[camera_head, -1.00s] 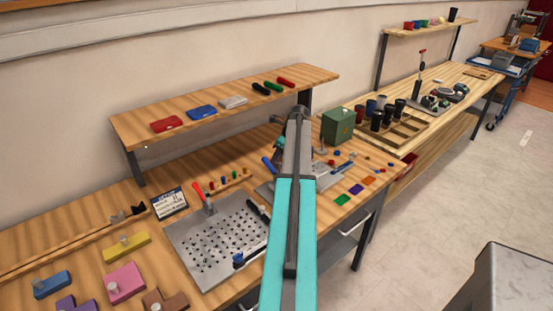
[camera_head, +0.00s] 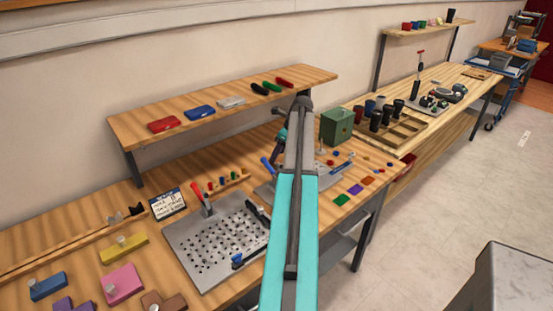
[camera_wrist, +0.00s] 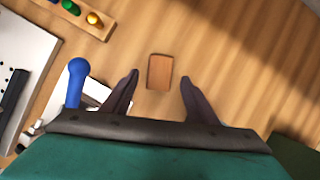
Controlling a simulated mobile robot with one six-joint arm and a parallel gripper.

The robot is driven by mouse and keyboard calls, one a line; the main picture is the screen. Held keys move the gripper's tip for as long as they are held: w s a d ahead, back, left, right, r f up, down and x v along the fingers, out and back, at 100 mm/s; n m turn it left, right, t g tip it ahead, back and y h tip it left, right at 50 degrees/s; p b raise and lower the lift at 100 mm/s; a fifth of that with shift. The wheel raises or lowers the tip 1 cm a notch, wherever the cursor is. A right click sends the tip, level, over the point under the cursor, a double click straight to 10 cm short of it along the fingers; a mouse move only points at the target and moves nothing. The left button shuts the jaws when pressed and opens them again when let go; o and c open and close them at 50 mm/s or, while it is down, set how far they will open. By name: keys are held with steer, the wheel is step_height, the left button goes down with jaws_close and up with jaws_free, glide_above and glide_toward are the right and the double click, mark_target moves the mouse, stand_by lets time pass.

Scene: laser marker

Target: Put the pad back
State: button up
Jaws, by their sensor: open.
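In the wrist view, a small flat orange-brown rectangular piece (camera_wrist: 160,72), which looks like a pad, lies on the wooden bench. My gripper (camera_wrist: 158,80) is open and empty, with one dark finger on either side of the piece in the picture. The fingers appear to be above the bench, and I see no contact with the piece. In the head view my arm hides most of the gripper and this piece.
A blue-knobbed handle (camera_wrist: 78,70) stands just left of my fingers. A rack of coloured pegs (camera_wrist: 75,12) is at upper left. A perforated metal plate (camera_head: 215,245), a green box (camera_head: 337,126) and an overhead shelf (camera_head: 225,100) surround the work area.

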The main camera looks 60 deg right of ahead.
steer(key=b+v, duration=0.1)
steer(key=v, duration=0.7)
stand_by(0.8)
